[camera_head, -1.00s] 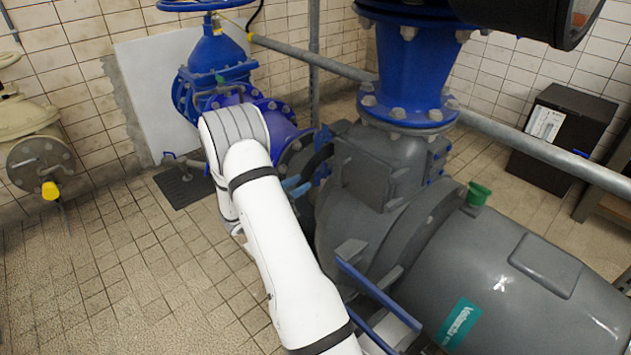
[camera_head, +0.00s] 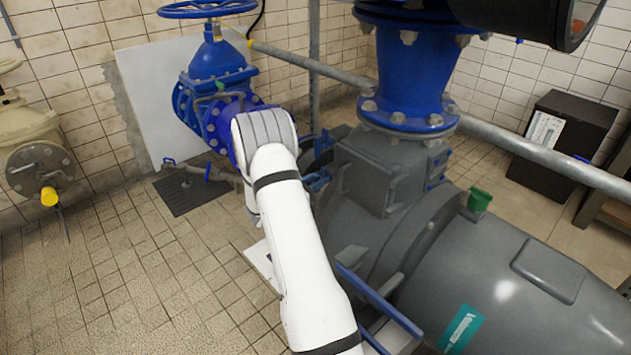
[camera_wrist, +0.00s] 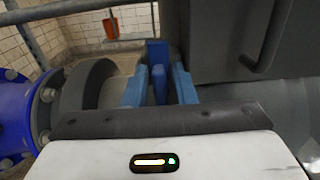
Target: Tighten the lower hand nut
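In the wrist view, my gripper (camera_wrist: 159,74) shows two light blue fingers with a gap between them. A darker blue upright part (camera_wrist: 158,84) shows in that gap, with blue also rising above it. It may be the lower hand nut, but its shape is too small to be sure. I see gaps between it and the fingers, and cannot tell whether it is between the fingers or beyond them. In the head view, my white arm reaches to the left side of the grey pump (camera_head: 385,215) and hides most of the gripper.
The grey pump casing stands close to the right of my gripper. A blue flanged pipe (camera_wrist: 14,118) and a dark curved part (camera_wrist: 92,85) are on its left. A blue valve (camera_head: 215,75) with a handwheel stands behind. The tiled floor (camera_head: 130,270) at left is clear.

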